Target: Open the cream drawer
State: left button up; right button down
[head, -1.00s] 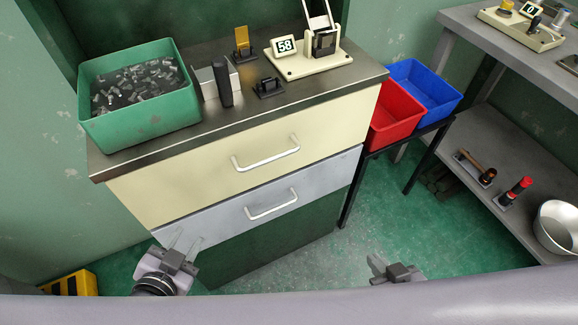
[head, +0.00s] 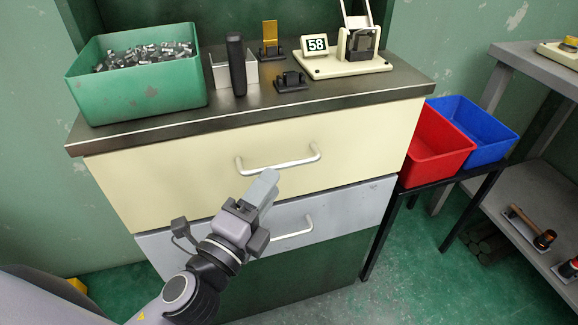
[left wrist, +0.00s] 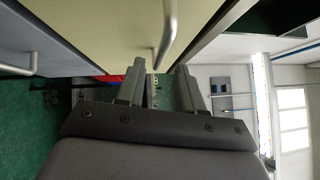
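The cream drawer (head: 190,178) is the upper front of the cabinet and looks closed. Its pale bar handle (head: 278,164) runs across the middle of the front; the handle also shows in the left wrist view (left wrist: 168,32). My left gripper (head: 264,186) is just below the handle in the head view, in front of the cabinet. In the left wrist view its two fingers (left wrist: 158,90) stand apart with nothing between them, and the handle's end is just ahead of them. It is not gripping the handle. My right gripper is not in view.
A grey drawer (head: 350,210) with its own handle (head: 295,230) lies below. Red (head: 436,150) and blue (head: 480,130) bins stand on a rack at right.

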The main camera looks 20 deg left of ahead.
aim_at(283, 163)
pick_arm(q)
jog(key=shift+p+x, duration=0.4)
jog(key=shift+x, duration=2.7)
grip_shut()
